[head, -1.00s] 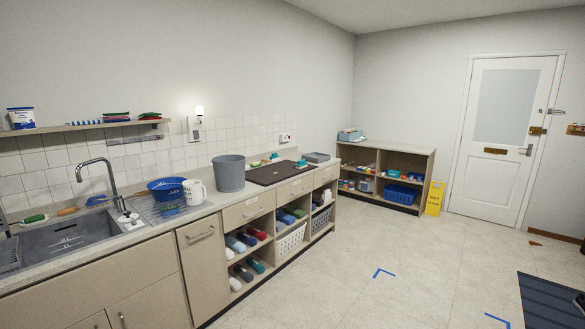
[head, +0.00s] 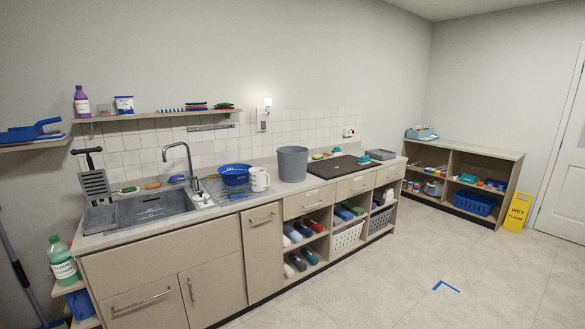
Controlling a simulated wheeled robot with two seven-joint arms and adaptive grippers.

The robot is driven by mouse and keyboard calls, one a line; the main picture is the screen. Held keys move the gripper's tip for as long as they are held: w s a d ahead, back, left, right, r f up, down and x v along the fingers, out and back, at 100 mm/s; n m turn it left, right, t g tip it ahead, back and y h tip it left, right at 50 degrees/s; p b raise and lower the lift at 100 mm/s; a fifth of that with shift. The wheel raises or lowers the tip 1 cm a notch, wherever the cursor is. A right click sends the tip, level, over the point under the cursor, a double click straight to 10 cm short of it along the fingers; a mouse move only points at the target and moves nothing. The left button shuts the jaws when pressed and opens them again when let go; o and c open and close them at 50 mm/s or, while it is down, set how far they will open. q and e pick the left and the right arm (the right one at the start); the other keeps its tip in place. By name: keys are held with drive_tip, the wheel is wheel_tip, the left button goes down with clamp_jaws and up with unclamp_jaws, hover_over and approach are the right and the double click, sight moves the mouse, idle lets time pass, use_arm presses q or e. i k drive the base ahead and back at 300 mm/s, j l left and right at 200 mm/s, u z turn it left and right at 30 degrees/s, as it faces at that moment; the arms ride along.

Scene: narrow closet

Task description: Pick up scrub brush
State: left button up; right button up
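I cannot tell for sure which thing is the scrub brush. A small green-and-white item (head: 129,190) that may be a brush lies on the ledge behind the grey sink (head: 150,207). A tan, wood-coloured item (head: 152,185) lies right of it, also small. More small green and teal items (head: 330,153) lie behind the black mat (head: 338,166) on the counter, too small to name. Neither of my grippers is in view.
A blue bowl (head: 235,174), white jug (head: 260,180) and grey bucket (head: 292,163) stand to the right. A yellow wet-floor sign (head: 517,211) stands far right. The floor (head: 390,275) is mostly clear.

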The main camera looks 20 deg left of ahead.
sight(364, 160)
drive_tip(key=z, duration=0.1)
drive_tip(key=i, duration=5.2)
